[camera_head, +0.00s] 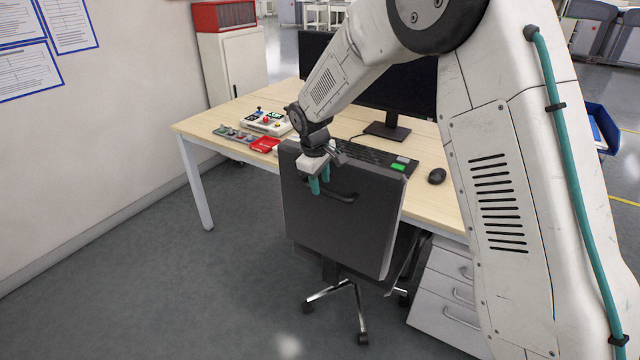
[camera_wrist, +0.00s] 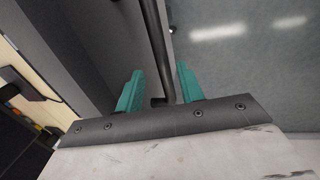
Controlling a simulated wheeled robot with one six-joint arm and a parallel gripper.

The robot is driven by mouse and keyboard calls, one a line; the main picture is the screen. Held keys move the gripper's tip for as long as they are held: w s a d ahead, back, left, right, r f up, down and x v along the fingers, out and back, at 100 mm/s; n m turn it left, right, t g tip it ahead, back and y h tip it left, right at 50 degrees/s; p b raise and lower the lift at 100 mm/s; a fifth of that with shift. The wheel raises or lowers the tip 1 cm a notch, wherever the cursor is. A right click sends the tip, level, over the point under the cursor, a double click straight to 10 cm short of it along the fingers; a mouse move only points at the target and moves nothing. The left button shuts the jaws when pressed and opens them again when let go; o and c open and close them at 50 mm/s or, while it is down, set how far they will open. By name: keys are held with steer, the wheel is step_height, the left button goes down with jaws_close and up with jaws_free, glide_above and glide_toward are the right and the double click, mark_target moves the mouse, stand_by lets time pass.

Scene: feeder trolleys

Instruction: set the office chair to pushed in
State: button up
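The office chair (camera_head: 335,235) stands at the front edge of the desk, with its dark grey backrest facing me and a black handle (camera_head: 345,197) on it. Its seat is mostly hidden behind the backrest; its legs show below. My gripper (camera_head: 320,184) is at the upper part of the backrest, by the left end of the handle. In the wrist view my gripper (camera_wrist: 160,70) has its teal fingers apart, with the black handle bar (camera_wrist: 158,35) between them. Gaps show on both sides of the bar, so it is not gripped.
The wooden desk (camera_head: 225,120) holds a monitor (camera_head: 398,90), keyboard (camera_head: 360,152), mouse (camera_head: 437,176) and a control box (camera_head: 268,123). A drawer unit (camera_head: 440,290) stands right of the chair under the desk. The floor to the left is clear.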

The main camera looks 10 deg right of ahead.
step_height(320, 180, up, 6)
steer(key=shift+s+a+r, duration=0.15)
steer(key=shift+s+a, duration=0.25)
steer(key=shift+a, duration=0.05)
steer(key=shift+s, duration=0.1)
steer(key=s+d+r+m, duration=0.3)
steer(key=s+d+r, duration=0.1)
steer(key=s, duration=1)
steer(key=s+d+r+m+y, duration=0.1)
steer(key=s+d+r+m, duration=0.2)
steer(key=s, duration=1.1)
steer(key=s+d+r+m, duration=0.3)
steer(key=s+d+r, duration=0.1)
steer(key=s, duration=1)
steer(key=shift+d+r+y, duration=0.3)
steer(key=shift+d, duration=0.2)
steer(key=shift+s, duration=0.1)
